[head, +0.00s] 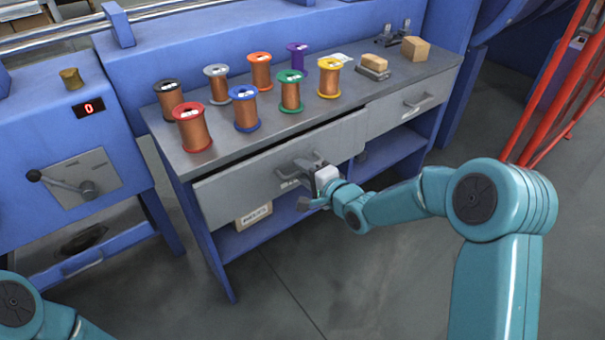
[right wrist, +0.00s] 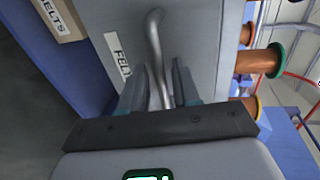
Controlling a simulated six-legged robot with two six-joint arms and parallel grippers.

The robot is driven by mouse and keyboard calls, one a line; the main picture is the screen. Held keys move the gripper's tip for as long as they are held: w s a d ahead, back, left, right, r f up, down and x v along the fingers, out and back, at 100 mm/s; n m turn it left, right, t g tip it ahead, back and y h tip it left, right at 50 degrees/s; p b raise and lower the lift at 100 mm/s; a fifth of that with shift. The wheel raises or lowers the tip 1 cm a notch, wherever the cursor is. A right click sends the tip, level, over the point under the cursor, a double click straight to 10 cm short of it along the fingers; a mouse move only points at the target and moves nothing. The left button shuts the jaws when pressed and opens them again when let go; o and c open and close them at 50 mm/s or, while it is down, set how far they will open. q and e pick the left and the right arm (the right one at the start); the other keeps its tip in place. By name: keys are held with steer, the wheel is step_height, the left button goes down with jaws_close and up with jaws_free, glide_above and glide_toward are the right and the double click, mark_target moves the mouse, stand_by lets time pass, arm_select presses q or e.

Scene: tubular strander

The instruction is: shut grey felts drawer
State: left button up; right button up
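The grey drawer (head: 235,194) is on the left under the bench top and stands out a little from the bench front. Its front also shows in the right wrist view (right wrist: 205,40), with a partly covered label (right wrist: 118,55) on it. Its bar handle (right wrist: 156,45) runs between the two fingers of my right gripper (right wrist: 160,85). The fingers are apart, one on each side of the handle; I cannot tell whether either touches it. In the head view my right gripper (head: 308,180) is at the drawer front and hides part of the handle. My left gripper is out of view.
Several wire spools (head: 247,108) stand on the grey bench top (head: 345,106). A second drawer (head: 405,108) is to the right, flush-looking. A labelled box (head: 254,216) sits on the lower shelf. A blue machine with a lever (head: 60,183) stands left. The floor in front is clear.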

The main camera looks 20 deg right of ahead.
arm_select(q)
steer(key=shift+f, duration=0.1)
arm_select(e)
steer(key=shift+w+a, duration=0.15)
steer(key=shift+w, duration=0.25)
jaws_close()
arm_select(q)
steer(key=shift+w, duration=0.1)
